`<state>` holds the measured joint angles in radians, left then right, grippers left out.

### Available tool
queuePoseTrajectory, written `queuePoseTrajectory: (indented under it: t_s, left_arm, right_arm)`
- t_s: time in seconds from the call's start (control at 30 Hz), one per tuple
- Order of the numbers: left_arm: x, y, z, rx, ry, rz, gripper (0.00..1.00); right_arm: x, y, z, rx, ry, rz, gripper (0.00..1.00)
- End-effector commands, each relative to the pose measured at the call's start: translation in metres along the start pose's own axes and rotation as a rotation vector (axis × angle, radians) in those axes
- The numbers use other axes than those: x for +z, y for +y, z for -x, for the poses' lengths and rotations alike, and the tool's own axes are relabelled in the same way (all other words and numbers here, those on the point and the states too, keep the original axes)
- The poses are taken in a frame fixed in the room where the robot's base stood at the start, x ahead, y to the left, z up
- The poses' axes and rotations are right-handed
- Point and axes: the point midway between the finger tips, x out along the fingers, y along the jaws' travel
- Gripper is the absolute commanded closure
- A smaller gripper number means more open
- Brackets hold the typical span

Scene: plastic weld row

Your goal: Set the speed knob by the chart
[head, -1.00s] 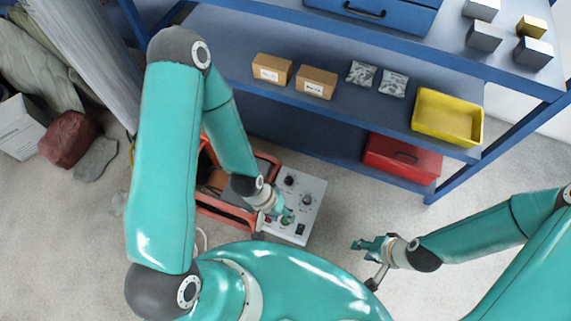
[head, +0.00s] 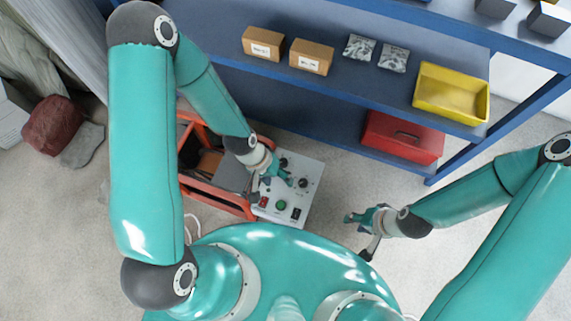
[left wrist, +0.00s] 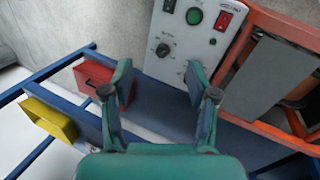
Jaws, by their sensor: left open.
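A light grey control panel (head: 306,167) is set on an orange-framed machine (head: 222,206). It carries a green button (head: 281,204), a red switch (head: 263,201), a black switch (head: 296,213) and dark knobs. One knob (head: 303,183) shows to the right of my left gripper (head: 285,180), which is over the panel. In the left wrist view, the open, empty fingers (left wrist: 158,85) point at the panel (left wrist: 184,42); a black knob (left wrist: 162,50) lies beyond them. Its print is too small to read. My right gripper (head: 357,219) is right of the panel, away from it. No chart is recognisable.
A blue shelf (head: 340,90) behind the machine holds two cardboard boxes (head: 311,57), silvery packets (head: 393,58) and a yellow bin (head: 450,92). A red case (head: 402,138) sits on its lower level. Floor right of the panel is clear.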

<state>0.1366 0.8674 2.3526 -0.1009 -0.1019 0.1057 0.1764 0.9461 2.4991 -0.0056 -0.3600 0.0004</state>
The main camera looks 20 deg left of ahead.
Motion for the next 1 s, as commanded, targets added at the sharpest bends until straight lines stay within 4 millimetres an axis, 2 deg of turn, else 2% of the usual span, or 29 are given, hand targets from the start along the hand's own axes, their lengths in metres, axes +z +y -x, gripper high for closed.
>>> queuePoseTrajectory:
  t_s: [0.03, 0.2, 0.37, 0.5, 0.7, 0.87, 1.0]
  left_arm:
    - [-0.017, -0.006, -0.027, -0.005, 0.003, -0.014, 0.41]
    - [-0.061, -0.008, -0.053, -0.050, -0.020, -0.043, 0.41]
    - [-0.099, -0.014, -0.063, -0.134, -0.024, -0.053, 0.41]
    - [-0.125, -0.019, -0.059, -0.222, -0.009, -0.039, 0.41]
    - [-0.146, -0.024, -0.043, -0.318, 0.021, -0.003, 0.41]
    - [-0.151, -0.025, -0.034, -0.352, 0.032, 0.015, 0.41]
    - [-0.152, -0.028, -0.040, -0.359, 0.031, 0.019, 0.41]
  right_arm:
    - [0.000, 0.012, -0.034, 0.000, -0.001, 0.000, 0.60]
    - [0.000, 0.034, -0.093, 0.000, -0.001, 0.000, 0.60]
    - [-0.001, 0.053, -0.146, 0.000, 0.000, 0.000, 0.60]
    - [-0.001, 0.067, -0.186, 0.000, 0.000, 0.000, 0.60]
    - [-0.001, 0.079, -0.220, 0.000, 0.000, 0.000, 0.60]
    - [-0.001, 0.082, -0.228, 0.000, 0.000, 0.000, 0.60]
    - [-0.001, 0.083, -0.231, 0.000, 0.000, 0.000, 0.60]
